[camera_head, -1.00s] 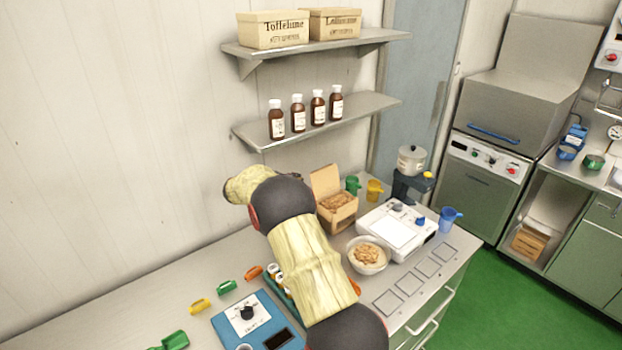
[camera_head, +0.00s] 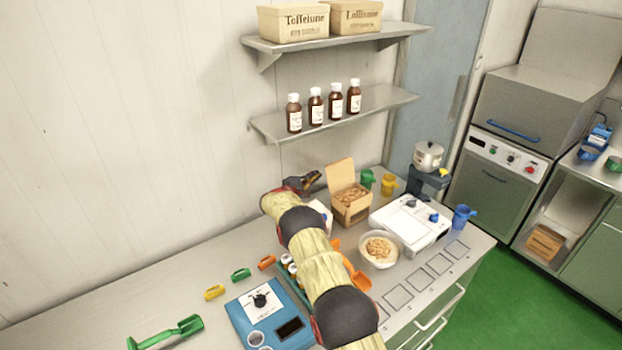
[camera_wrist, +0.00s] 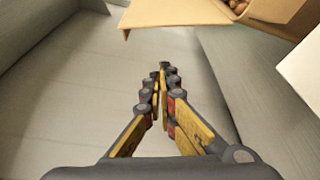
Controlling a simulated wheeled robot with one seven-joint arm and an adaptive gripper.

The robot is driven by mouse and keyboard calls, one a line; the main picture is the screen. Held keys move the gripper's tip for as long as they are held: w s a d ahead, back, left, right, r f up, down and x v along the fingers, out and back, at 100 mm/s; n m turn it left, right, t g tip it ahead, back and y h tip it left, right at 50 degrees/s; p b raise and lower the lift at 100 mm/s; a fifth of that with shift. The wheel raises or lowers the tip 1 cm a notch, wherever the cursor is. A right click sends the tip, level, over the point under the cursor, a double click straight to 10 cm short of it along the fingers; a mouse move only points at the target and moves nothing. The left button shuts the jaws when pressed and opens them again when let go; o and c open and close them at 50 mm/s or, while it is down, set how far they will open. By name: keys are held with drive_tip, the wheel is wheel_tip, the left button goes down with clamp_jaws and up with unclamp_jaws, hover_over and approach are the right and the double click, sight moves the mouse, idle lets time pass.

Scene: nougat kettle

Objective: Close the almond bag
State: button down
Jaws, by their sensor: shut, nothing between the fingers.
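The almond container (camera_head: 351,206) is an open cardboard box of nuts on the counter near the wall, with its lid flap (camera_head: 341,172) standing up at the back. In the wrist view the flap (camera_wrist: 180,14) shows at the top, with some nuts (camera_wrist: 238,6) beyond it. My gripper (camera_head: 314,179) is just left of the flap, close to the wall. Its fingers (camera_wrist: 162,68) are together and empty, pointing toward the flap's edge with a gap visible between them in the picture.
A white bowl of nuts (camera_head: 378,261) and a white scale (camera_head: 389,212) stand right of the box. Green (camera_head: 367,178) and yellow (camera_head: 388,184) cups are behind. A shelf with brown bottles (camera_head: 315,106) hangs above. A blue device (camera_head: 240,312) sits front left.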

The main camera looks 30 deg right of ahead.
sight(327, 172)
drive_tip(key=shift+s+d+r+p, duration=0.2)
drive_tip(key=shift+s+d, duration=0.15)
drive_tip(key=shift+d, duration=0.5)
drive_tip(key=shift+s+d+r+p, duration=0.1)
drive_tip(key=shift+s+d+p, duration=0.15)
drive_tip(key=shift+d, duration=0.55)
drive_tip(key=shift+s+d+r+p, duration=0.15)
drive_tip(key=shift+s+d, duration=0.25)
drive_tip(key=shift+d, duration=0.45)
drive_tip(key=shift+f+b, duration=0.15)
drive_tip(key=shift+b, duration=0.3)
drive_tip(key=shift+b, duration=0.3)
drive_tip(key=shift+s+m+b, duration=0.15)
drive_tip(key=shift+m+b, duration=0.15)
drive_tip(key=shift+b, duration=0.05)
